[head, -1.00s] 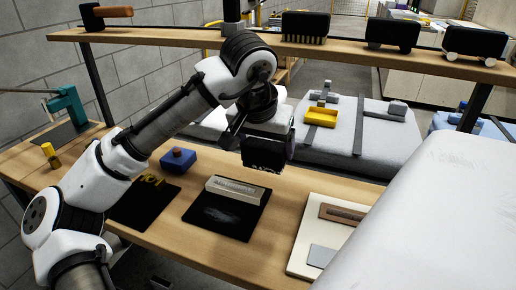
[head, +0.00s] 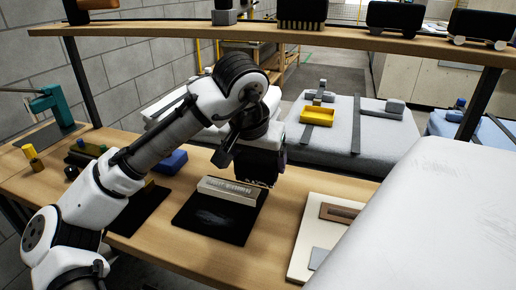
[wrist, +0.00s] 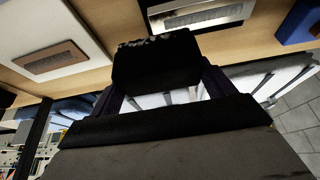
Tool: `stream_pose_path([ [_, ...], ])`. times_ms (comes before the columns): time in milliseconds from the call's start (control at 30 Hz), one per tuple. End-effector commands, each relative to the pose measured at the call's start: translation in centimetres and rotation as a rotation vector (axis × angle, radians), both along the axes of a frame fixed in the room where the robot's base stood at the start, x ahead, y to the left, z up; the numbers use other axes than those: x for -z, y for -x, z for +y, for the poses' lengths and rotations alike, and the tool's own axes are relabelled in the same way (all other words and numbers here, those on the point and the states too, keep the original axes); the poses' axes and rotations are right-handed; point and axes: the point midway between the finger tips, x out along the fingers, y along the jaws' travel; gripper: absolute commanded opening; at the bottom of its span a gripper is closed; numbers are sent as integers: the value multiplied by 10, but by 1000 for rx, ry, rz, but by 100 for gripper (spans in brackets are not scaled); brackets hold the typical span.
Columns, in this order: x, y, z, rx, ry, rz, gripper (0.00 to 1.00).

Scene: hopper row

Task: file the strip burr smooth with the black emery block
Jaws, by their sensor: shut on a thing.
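A pale metal bar (head: 229,191) with a rough strip along its face sits on a black mat (head: 222,224) in the head view. The bar also shows at the top of the wrist view (wrist: 195,16). My gripper (head: 262,158) is shut on the black emery block (wrist: 157,66), which sits between its dark fingers in the wrist view. In the head view the block is above and just behind the bar's right end. I cannot tell whether they touch. The block's far edge looks speckled in the wrist view.
A blue block (head: 173,162) stands behind my arm. A white board (head: 308,236) with a brown plate (head: 341,213) and a grey plate lies at the right. A shelf (head: 240,33) crosses behind, and a large pale surface (head: 430,215) fills the front right.

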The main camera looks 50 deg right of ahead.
Motion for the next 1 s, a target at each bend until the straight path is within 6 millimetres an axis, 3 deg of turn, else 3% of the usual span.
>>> stream_pose_path([
  [33, 13, 0, 0, 2, 0, 2, 56],
  [167, 33, 0, 0, 1, 1, 2, 56],
  [233, 25, -10, 4, -4, 1, 3, 56],
  [1000, 26, -114, 47, -2, 1, 3, 56],
])
